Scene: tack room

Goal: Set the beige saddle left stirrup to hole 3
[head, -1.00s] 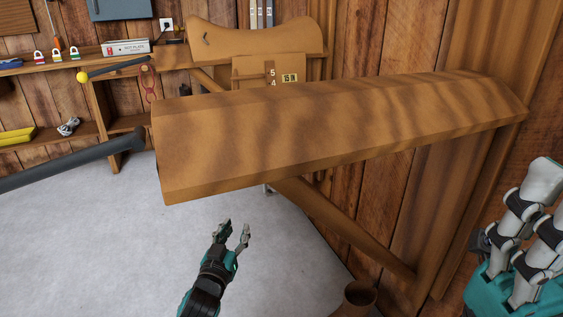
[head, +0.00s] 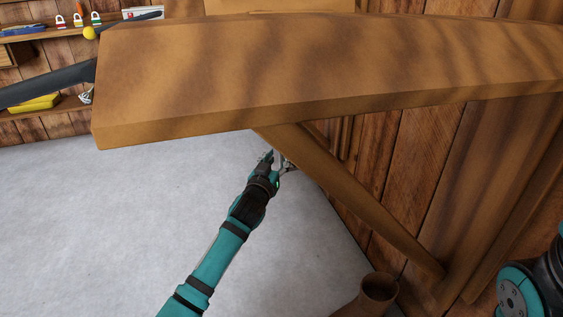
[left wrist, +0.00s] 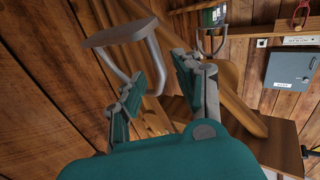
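Only a beige strip, apparently the saddle's lower panel (head: 280,5), shows at the top of the head view, above the big wooden rack. Its hole numbers are out of view. In the left wrist view a grey stirrup (left wrist: 118,33), with a flat tread and bent side bars, is close by. My left gripper (head: 277,160) is under the rack; its fingers (left wrist: 168,62) are apart, with a stirrup bar just beyond or between the tips; I cannot tell which. No grip on it shows. My right gripper is out of view; only part of that arm shows.
The wooden rack (head: 300,70) spans the head view above my left gripper, with a diagonal brace (head: 350,200) to its right. A brown pot-like object (head: 377,292) stands low near the wall. Shelves (head: 50,110) are at left. Another stirrup (left wrist: 210,42) hangs farther off.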

